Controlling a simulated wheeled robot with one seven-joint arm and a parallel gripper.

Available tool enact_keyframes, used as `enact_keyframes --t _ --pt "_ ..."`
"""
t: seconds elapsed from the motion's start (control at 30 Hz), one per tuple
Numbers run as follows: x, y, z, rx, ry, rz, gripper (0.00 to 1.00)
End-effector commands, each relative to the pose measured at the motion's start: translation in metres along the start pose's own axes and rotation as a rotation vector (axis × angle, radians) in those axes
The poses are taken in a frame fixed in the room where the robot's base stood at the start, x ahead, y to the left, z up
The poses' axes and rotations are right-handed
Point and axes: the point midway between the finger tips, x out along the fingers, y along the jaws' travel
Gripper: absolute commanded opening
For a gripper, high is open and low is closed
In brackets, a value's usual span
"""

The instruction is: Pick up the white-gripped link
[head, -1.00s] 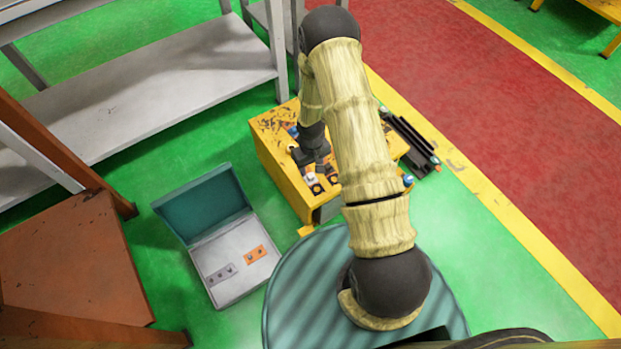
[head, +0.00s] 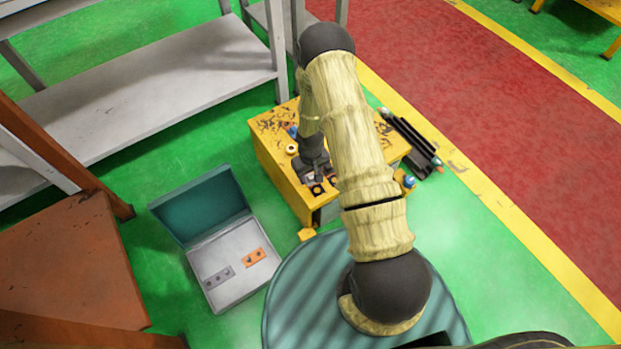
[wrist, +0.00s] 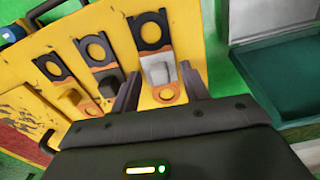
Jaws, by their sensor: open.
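The white-gripped link (wrist: 158,68) lies on the yellow bench top (wrist: 205,60). It has a black ring at its far end, a white block in the middle and a copper-coloured near end. My gripper (wrist: 160,72) is open in the wrist view, with one dark finger on each side of the white block and nothing clamped. In the head view my gripper (head: 317,178) is low over the bench's front edge and hides the white block.
An open teal case (head: 205,205) with a grey inside stands on the green floor left of the bench. It holds an orange plate (head: 253,257) and a grey plate (head: 219,277). Dark bars (head: 410,140) lie right of the bench. A grey shelf (head: 150,90) stands behind.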

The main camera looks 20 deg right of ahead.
Motion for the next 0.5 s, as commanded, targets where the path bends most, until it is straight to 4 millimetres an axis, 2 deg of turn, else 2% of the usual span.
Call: enact_keyframes --t 0.1,0.13,0.33,0.5 --pt "-0.0001 0.0000 0.0001 0.000 0.000 0.000 0.45" --pt "-0.0001 0.0000 0.0001 0.000 0.000 0.000 0.42" --pt "-0.0001 0.0000 0.0001 0.000 0.000 0.000 0.02" --pt "-0.0002 0.0001 0.0000 0.000 0.000 0.000 0.00"
